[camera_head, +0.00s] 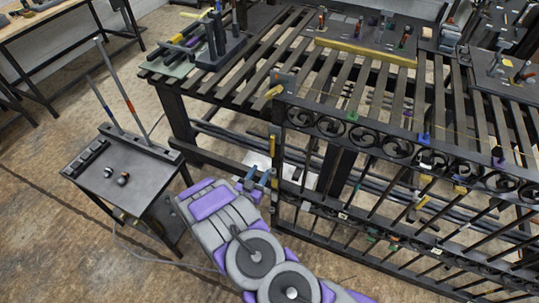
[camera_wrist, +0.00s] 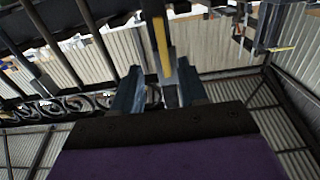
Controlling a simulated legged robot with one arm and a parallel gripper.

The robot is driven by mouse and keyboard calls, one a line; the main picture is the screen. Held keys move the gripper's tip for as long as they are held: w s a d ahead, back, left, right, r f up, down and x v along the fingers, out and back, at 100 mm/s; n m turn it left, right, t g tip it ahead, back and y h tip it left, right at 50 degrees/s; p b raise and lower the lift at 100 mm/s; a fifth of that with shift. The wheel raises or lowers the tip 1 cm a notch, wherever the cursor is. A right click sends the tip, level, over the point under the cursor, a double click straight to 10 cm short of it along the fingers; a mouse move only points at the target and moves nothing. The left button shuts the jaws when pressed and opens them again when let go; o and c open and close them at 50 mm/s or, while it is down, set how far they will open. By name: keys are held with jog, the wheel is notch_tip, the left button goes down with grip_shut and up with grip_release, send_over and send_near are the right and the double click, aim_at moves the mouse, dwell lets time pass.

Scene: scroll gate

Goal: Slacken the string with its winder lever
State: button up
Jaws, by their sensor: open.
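My gripper (camera_head: 258,179) is low beside the gate's left end post, below that corner. In the wrist view my gripper (camera_wrist: 160,94) is open, its two blue-grey fingers apart. A dark upright with a yellow strip (camera_wrist: 160,38) shows beyond and between them; contact is unclear.
A slatted bench (camera_head: 258,60) with clamps and tools stands behind the gate. A small dark side table (camera_head: 125,175) with two round knobs stands at the left. Coloured clips dot the gate. Concrete floor (camera_head: 60,240) is open at the lower left.

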aim_at(271, 151)
jog(key=x, duration=0.4)
jog(key=b+x, duration=0.1)
jog(key=x, duration=0.3)
jog(key=shift+w+a+f, duration=0.1)
jog(key=shift+w+f, duration=0.05)
jog(key=shift+w, duration=0.3)
jog(key=shift+w+d, duration=0.4)
jog(key=shift+w, duration=0.2)
jog(key=shift+a, duration=0.1)
grip_shut()
